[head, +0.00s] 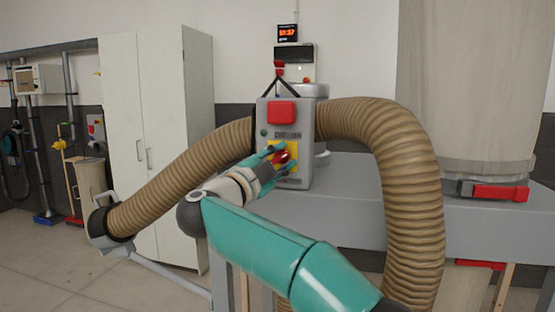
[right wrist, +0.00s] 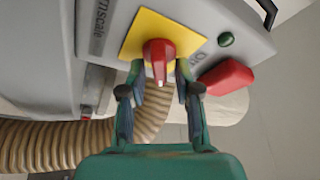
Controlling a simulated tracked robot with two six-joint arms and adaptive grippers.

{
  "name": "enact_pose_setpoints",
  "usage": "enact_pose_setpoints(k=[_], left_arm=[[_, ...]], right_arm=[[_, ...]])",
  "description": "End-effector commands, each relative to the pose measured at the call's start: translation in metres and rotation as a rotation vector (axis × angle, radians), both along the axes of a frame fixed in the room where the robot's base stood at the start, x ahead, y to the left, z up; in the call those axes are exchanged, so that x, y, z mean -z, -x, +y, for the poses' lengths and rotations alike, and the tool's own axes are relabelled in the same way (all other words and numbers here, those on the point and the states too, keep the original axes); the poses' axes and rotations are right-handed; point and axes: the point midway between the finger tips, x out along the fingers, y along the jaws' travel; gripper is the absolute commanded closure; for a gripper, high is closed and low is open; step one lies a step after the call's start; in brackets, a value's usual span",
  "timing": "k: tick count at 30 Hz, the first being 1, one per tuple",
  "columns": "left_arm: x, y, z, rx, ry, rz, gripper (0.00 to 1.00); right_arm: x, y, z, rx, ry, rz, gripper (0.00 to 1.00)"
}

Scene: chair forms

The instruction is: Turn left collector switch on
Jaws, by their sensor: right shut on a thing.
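The grey collector switch box (head: 304,146) stands in the middle of the head view. A red rotary knob (head: 282,156) sits on its yellow plate (head: 292,165), and a larger red button (head: 281,112) is above it. My right gripper (head: 276,158) is at the knob and partly hides it. In the right wrist view the red knob (right wrist: 159,56) lies between the two fingers of my right gripper (right wrist: 158,80), which is shut on it. The yellow plate (right wrist: 140,28), a green button (right wrist: 226,39) and the red button (right wrist: 226,77) show there too. My left gripper is not in view.
A ribbed tan hose (head: 390,140) arcs down right of the box, and another hose stretch (head: 180,175) runs to the lower left. A white cabinet (head: 150,120) and collector bag (head: 465,80) flank the area. Floor shows at lower left.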

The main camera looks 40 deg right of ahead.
Motion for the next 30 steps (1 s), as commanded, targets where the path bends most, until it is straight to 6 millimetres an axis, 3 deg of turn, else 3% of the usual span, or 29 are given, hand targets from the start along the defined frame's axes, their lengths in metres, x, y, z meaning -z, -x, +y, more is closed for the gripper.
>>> enact_pose_setpoints(k=[15,30], left_arm=[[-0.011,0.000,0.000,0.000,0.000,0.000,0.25],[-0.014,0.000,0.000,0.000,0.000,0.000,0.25]], right_arm=[[0.003,0.000,-0.001,0.000,-0.282,-0.324,1.00],[0.006,0.000,-0.002,0.001,-0.367,-0.423,1.00]])
